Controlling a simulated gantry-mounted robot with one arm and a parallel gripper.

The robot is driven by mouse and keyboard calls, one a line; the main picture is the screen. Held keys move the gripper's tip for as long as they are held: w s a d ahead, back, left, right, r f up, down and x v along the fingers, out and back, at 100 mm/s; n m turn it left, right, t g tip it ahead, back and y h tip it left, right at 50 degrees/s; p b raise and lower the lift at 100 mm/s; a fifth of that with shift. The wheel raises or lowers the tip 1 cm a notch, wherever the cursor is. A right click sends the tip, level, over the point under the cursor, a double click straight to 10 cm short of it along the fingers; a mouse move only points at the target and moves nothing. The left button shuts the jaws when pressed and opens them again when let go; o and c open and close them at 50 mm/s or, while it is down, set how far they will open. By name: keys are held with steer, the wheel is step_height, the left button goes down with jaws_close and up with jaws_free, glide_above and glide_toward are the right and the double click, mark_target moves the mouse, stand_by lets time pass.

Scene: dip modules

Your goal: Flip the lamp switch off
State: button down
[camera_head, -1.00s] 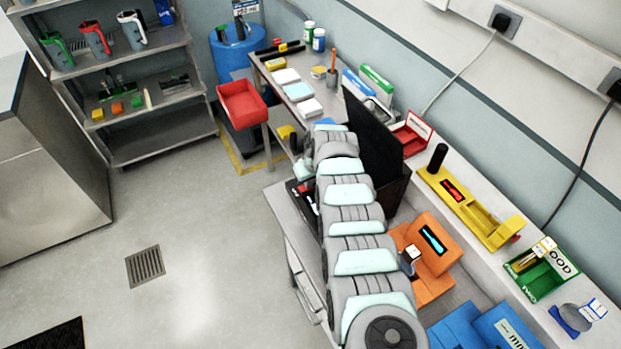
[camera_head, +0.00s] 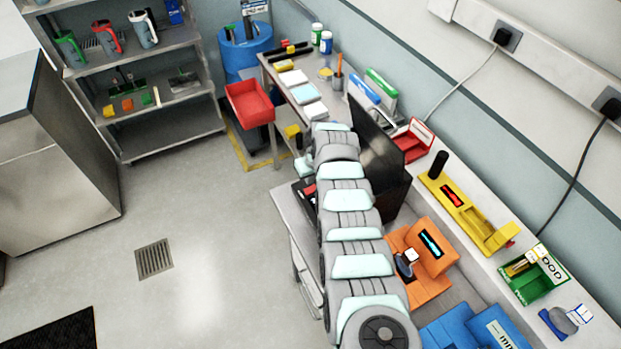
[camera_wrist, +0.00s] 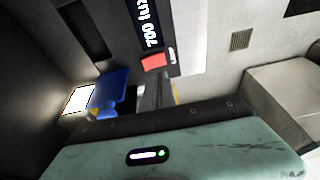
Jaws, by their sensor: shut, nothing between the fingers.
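In the wrist view, a red block (camera_wrist: 153,61), which may be the lamp switch, sits at the lower edge of a black panel with white lettering (camera_wrist: 147,22). My gripper (camera_wrist: 152,78) shows as narrow grey fingers, shut and empty, pointing at the red block. I cannot tell whether they touch it. In the head view a black open-sided box (camera_head: 378,150) stands on the bench, with a small red and black part (camera_head: 308,191) at its left foot. My arm covers much of this area and hides the fingertips. No lamp is clearly identifiable.
In the wrist view, a blue object (camera_wrist: 112,90) and a bright white patch (camera_wrist: 77,100) lie left of the fingers. In the head view, orange (camera_head: 425,285), yellow (camera_head: 468,208) and green (camera_head: 535,278) modules stand to the right. The floor at left is open.

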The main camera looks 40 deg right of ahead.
steer(key=b+v, duration=0.1)
steer(key=v, duration=0.8)
steer(key=shift+s+r, duration=0.2)
steer(key=shift+r, duration=0.05)
steer(key=shift+a, duration=0.1)
